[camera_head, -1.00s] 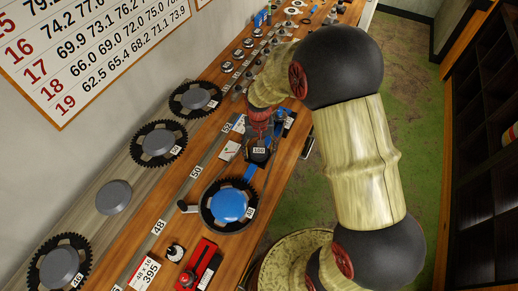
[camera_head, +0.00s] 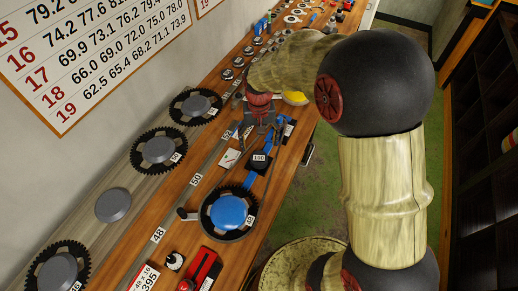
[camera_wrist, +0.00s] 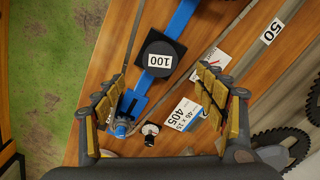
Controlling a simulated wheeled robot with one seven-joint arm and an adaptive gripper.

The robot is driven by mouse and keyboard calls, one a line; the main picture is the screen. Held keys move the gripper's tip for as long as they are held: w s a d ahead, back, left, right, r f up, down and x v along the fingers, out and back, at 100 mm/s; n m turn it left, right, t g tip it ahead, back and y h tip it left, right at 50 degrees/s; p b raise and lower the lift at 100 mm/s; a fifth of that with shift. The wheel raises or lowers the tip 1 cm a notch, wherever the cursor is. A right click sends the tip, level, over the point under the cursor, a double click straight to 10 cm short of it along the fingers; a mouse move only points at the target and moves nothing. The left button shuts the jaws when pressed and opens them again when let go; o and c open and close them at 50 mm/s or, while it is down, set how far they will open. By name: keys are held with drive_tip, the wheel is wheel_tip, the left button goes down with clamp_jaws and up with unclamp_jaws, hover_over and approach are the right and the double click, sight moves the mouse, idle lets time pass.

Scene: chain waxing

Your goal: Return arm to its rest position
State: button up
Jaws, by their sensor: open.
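My gripper (camera_wrist: 160,92) is open in the wrist view, its padded fingers spread at left and right with nothing between them gripped. It points down over the wooden bench (camera_wrist: 110,45). In the head view my gripper (camera_head: 262,112) hangs above the bench, just beyond the black block marked 100 (camera_head: 260,158). That block (camera_wrist: 160,55) sits on a blue bar (camera_wrist: 183,18) in the wrist view. My arm is bent, with its elbow high at the right of the head view. The fingertips are hard to make out there.
A chainring with a blue centre (camera_head: 229,210) and a red tool (camera_head: 202,265) lie nearer on the bench. Several black chainrings (camera_head: 158,150) line the wall side. A dark shelf (camera_head: 490,150) stands at right. Green floor (camera_head: 318,170) lies between.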

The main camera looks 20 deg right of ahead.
wheel_tip(320, 180, up, 2)
idle(0.4)
drive_tip(key=s+r+n+t+b, duration=0.1)
drive_tip(key=s+r+t+b, duration=0.1)
drive_tip(key=s+r, duration=0.2)
drive_tip(key=s+r+t+b, duration=0.1)
drive_tip(key=s+r+b, duration=0.1)
drive_tip(key=s, duration=0.8)
drive_tip(key=s+r+n+t+b, duration=0.1)
drive_tip(key=s+r+t+b, duration=0.1)
drive_tip(key=s+r, duration=0.3)
drive_tip(key=shift+s+r+n+t+b, duration=0.3)
drive_tip(key=shift+s+b, duration=0.3)
drive_tip(key=shift+s, duration=0.6)
